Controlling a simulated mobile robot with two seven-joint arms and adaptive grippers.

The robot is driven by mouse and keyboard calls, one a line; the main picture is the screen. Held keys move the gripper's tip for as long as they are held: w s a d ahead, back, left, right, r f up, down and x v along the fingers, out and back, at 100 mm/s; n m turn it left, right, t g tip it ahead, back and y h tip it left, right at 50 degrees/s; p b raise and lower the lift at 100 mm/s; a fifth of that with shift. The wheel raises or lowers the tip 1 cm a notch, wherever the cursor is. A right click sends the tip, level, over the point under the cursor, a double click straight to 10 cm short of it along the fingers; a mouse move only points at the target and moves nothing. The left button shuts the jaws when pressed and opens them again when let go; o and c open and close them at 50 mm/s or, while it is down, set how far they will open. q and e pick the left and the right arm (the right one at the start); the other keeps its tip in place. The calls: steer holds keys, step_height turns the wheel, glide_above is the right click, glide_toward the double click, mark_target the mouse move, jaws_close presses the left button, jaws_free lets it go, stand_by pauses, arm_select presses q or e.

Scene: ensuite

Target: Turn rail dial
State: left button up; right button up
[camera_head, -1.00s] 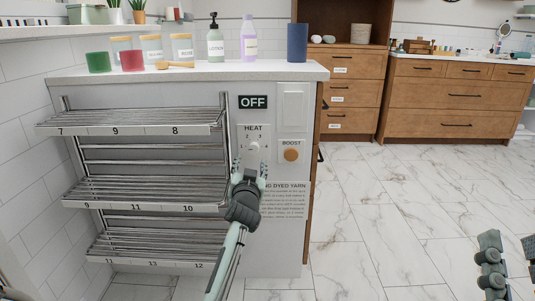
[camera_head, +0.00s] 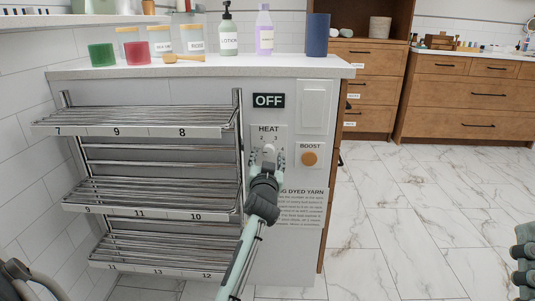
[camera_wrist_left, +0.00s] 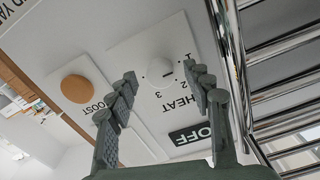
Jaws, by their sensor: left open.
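The rail dial is a small white round knob (camera_head: 269,151) on the HEAT plate (camera_head: 270,131), which has numbers around it. In the left wrist view the dial (camera_wrist_left: 160,70) lies ahead, between my fingers in the picture. My left gripper (camera_head: 268,160) points up at it from below, fingers apart on either side. The left wrist view shows the gripper (camera_wrist_left: 162,85) open, with nothing in it. I cannot tell whether the fingers touch the dial. A sign (camera_head: 268,101) above the plate reads OFF.
A chrome rack (camera_head: 150,195) with several numbered rails stands just left of the dial. An orange BOOST button (camera_head: 310,159) sits to the right, with a text panel (camera_head: 299,205) below it. The counter (camera_head: 210,67) above holds bottles and jars. The marble floor (camera_head: 380,220) at right is clear.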

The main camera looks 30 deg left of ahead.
arm_select(q)
steer(key=shift+w+a, duration=0.15)
steer(key=shift+w, duration=0.15)
arm_select(e)
steer(key=shift+w+a+r, duration=0.1)
steer(key=shift+w+a, duration=0.05)
steer(key=shift+w, duration=0.05)
arm_select(q)
steer(key=shift+c, duration=0.3)
steer(key=c, duration=1.1)
steer(key=shift+r, duration=0.1)
arm_select(e)
steer(key=shift+w, duration=0.15)
